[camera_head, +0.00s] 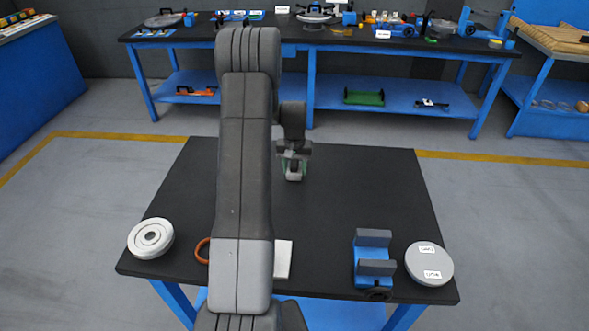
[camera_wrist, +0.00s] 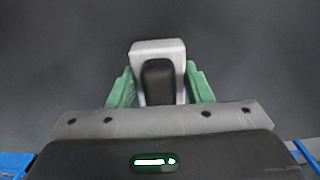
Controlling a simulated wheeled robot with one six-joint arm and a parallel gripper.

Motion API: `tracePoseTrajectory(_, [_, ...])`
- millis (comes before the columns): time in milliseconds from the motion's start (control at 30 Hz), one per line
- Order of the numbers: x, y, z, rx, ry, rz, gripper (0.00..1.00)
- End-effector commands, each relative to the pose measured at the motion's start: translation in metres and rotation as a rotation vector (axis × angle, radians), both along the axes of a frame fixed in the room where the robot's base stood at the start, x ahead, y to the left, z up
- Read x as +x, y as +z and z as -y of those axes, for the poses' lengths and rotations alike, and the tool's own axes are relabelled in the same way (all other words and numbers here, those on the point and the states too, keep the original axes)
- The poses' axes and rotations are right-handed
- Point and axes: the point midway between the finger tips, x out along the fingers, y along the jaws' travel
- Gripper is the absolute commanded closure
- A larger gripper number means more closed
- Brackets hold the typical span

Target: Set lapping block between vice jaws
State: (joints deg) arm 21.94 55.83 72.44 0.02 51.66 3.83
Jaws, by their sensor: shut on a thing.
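The lapping block appears to be the light grey block with a dark rounded middle part (camera_wrist: 158,48) in the wrist view. It also shows in the head view (camera_head: 294,177) near the far middle of the black table. My gripper (camera_head: 293,166) is shut on it, with a green finger on each side. I cannot tell whether the block touches the table. The vice (camera_head: 366,253) is blue with two grey jaws and stands at the table's front right. The gap between its jaws looks empty. My gripper is well behind and left of the vice.
A grey labelled disc (camera_head: 429,266) lies right beside the vice. A white flanged round part (camera_head: 150,238) sits at the front left. An orange ring (camera_head: 201,251) and a white flat piece (camera_head: 283,260) are partly beside my arm. The table's (camera_head: 370,190) right middle is clear.

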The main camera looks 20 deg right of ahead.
Motion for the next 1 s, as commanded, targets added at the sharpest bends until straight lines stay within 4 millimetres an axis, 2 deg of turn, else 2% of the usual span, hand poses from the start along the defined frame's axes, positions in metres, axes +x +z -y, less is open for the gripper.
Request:
tracePoseTrajectory(100, [0.0,-0.009,0.0,0.0,0.0,0.0,0.79])
tracePoseTrajectory(400, [0.0,-0.013,0.0,0.0,0.0,0.001,0.79])
tracePoseTrajectory(433, [0.0,-0.013,0.0,0.0,0.0,0.0,0.53])
tracePoseTrajectory(533, [0.0,-0.012,0.0,0.0,0.0,0.0,0.33])
tracePoseTrajectory(833, [0.0,-0.011,0.0,0.0,0.0,0.0,0.33])
tracePoseTrajectory(1000, [0.001,0.003,0.0,-0.001,0.0,0.003,0.33])
